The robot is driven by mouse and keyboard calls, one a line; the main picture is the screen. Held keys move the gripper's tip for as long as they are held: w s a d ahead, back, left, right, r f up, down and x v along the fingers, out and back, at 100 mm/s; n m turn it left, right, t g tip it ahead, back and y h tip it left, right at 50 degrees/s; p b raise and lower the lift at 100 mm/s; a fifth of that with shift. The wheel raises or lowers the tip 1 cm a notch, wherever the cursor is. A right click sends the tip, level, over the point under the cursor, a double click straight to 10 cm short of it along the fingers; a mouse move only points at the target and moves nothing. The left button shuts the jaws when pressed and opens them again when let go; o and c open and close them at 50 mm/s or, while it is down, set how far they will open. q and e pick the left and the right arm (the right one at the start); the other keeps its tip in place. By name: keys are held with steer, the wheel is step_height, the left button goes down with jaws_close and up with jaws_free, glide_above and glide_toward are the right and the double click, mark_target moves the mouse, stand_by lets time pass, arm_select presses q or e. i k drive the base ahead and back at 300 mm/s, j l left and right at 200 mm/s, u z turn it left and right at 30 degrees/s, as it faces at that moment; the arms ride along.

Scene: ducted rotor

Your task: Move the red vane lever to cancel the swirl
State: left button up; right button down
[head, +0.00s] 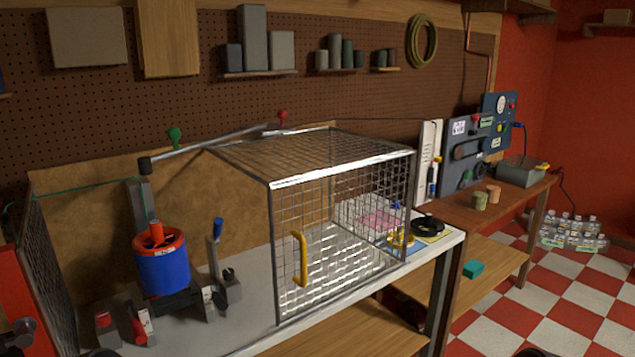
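A blue duct with a red rim (162,262) stands upright on a dark stand at the left of the white bench. A red upright piece (156,233) shows in its top opening. At its foot are a small red-topped block (105,325) and a red-and-white part (140,325). A red knob (283,117) sits above the back of the wire cage. I cannot tell which red part is the vane lever. A lever with a blue handle (217,229) stands right of the duct. Neither gripper can be made out in the head view.
A wire cage (343,162) with a yellow handle (300,258) fills the middle of the bench. A mesh panel (45,260) stands at the left. A grey rod with a green knob (175,135) runs above. Some bare bench (255,290) lies between duct and cage.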

mark_target(138, 331)
steer(key=u, duration=1.1)
